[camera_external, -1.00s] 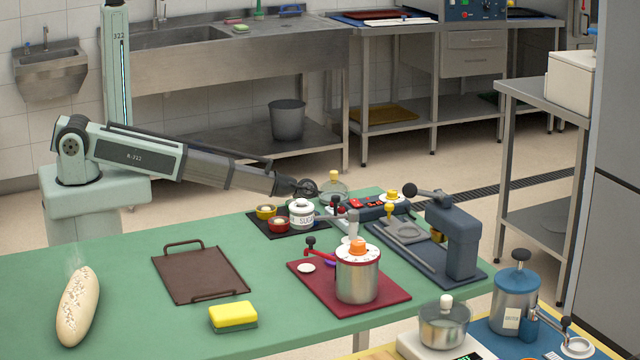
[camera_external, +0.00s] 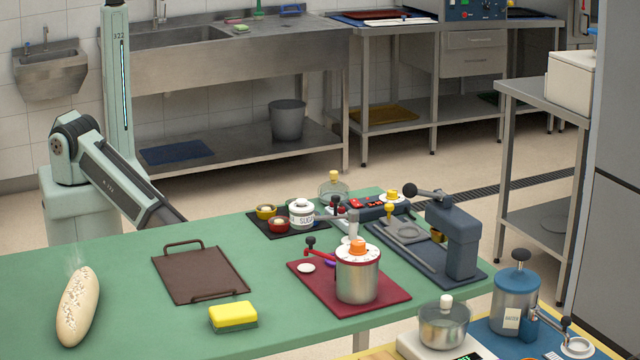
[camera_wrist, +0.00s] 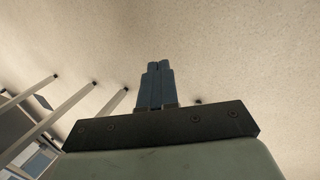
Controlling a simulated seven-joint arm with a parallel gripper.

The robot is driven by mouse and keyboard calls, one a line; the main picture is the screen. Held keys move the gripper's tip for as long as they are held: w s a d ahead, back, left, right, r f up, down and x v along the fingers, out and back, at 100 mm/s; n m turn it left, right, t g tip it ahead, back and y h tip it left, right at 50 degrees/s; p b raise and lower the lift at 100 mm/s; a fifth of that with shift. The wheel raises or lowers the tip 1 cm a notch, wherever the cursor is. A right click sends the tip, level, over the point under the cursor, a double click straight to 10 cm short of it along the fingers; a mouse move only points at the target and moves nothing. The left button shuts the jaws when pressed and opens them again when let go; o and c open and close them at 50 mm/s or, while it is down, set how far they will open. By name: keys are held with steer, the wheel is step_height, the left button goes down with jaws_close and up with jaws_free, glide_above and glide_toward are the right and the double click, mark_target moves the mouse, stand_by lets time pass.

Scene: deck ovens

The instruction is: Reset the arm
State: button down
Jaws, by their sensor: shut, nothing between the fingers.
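My gripper (camera_wrist: 158,68) shows in the wrist view with its two dark blue fingers together and nothing between them. Behind the fingers there is only speckled floor. In the external view my arm reaches down from its shoulder at the left, and its end passes behind the far edge of the green table (camera_external: 110,262). The gripper itself is hidden there, apart from everything on the table top.
A brown tray (camera_external: 200,273), a bread loaf (camera_external: 78,305) and a yellow sponge (camera_external: 233,315) lie on the table's left half. A metal pot (camera_external: 357,275) on a red board and a dark press (camera_external: 455,235) stand to the right. Table legs (camera_wrist: 75,108) show in the wrist view.

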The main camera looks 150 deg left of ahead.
steer(key=s+d+f+m+g+h, duration=0.1)
steer(key=s+d+m+g, duration=0.15)
steer(key=d, duration=0.45)
steer(key=s+d+f+m+g, duration=0.1)
steer(key=s+d+m, duration=0.2)
steer(key=d, duration=0.4)
steer(key=s+d+f+m+g+h, duration=0.1)
steer(key=s+d+f+m, duration=0.15)
steer(key=d, duration=0.45)
steer(key=s+d+r+m+g+y, duration=0.1)
steer(key=s+d+m+g, duration=0.2)
steer(key=s, duration=0.6)
steer(key=s+d+r+m+g+y, duration=0.1)
steer(key=s+d+m+g, duration=0.2)
steer(key=s+d+m, duration=0.5)
steer(key=shift+s+d+r, duration=0.25)
steer(key=shift+s+d, duration=0.25)
steer(key=shift+s, duration=0.5)
